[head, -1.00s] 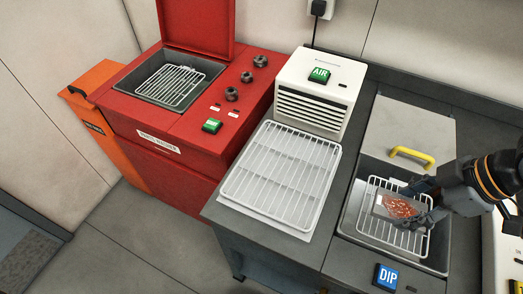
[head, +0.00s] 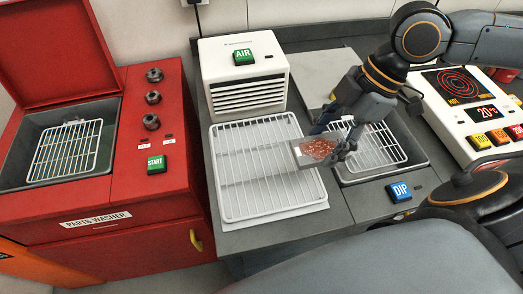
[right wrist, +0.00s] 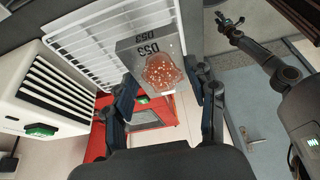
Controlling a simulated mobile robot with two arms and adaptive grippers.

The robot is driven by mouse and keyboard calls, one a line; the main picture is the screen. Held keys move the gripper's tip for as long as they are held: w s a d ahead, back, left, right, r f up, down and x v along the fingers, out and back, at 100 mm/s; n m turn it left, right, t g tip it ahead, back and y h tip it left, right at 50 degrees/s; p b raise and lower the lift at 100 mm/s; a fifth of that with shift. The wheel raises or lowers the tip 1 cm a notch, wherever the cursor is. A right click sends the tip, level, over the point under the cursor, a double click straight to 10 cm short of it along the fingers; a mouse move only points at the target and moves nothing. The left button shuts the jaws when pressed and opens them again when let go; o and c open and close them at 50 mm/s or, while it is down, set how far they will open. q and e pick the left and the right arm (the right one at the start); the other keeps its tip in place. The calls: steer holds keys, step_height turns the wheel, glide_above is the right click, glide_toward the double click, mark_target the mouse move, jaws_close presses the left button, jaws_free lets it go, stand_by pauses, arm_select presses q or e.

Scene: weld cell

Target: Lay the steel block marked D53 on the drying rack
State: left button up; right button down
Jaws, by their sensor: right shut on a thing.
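The steel block marked D53 (head: 313,151) is a grey plate with a speckled orange-red patch. Its D53 marking shows in the right wrist view (right wrist: 150,50). My right gripper (head: 332,147) is shut on the block and holds it above the gap between the drying rack and the dip tank, over the rack's right edge. The drying rack (head: 245,180) is an empty white wire grid on a pale sheet in front of the air blower. My left gripper (right wrist: 229,21) shows only in the right wrist view, small, away from everything, fingertips apart.
The dip tank (head: 418,172) with its wire grid lies right of the rack, with the blue DIP button (head: 399,192) in front. The white AIR blower (head: 242,75) stands behind the rack. A red parts washer (head: 155,195) is at the left; a hot plate unit (head: 470,105) is at the right.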

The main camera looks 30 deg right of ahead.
mark_target(306, 138)
steer(key=shift+w+a+f+p, duration=0.15)
steer(key=shift+w+a, duration=0.05)
steer(key=shift+w, duration=0.2)
steer(key=shift+w+a+f+p, duration=0.1)
steer(key=shift+w+a+p, duration=0.05)
steer(key=shift+w, duration=0.25)
steer(key=shift+w+a+f+p, duration=0.35)
steer(key=shift+w+a+p, duration=0.15)
steer(key=shift+w, duration=0.3)
steer(key=w+a+f, duration=0.1)
steer(key=w+f, duration=0.1)
steer(key=w+a+f+p, duration=0.1)
steer(key=w+f, duration=0.1)
steer(key=w+a+f, duration=0.1)
steer(key=w+f, duration=0.1)
steer(key=shift+w+a+f, duration=0.1)
steer(key=shift+w+a, duration=0.2)
steer(key=shift+a, duration=0.05)
steer(key=shift+w+a+f+p, duration=0.3)
steer(key=shift+w+f, duration=0.15)
steer(key=shift+f, duration=0.25)
arm_select(q)
steer(key=shift+r+p, duration=0.35)
steer(key=shift+r, duration=1.65)
arm_select(e)
steer(key=shift+w+f, duration=0.15)
steer(key=shift+f, duration=1.55)
steer(key=shift+f, duration=0.1)
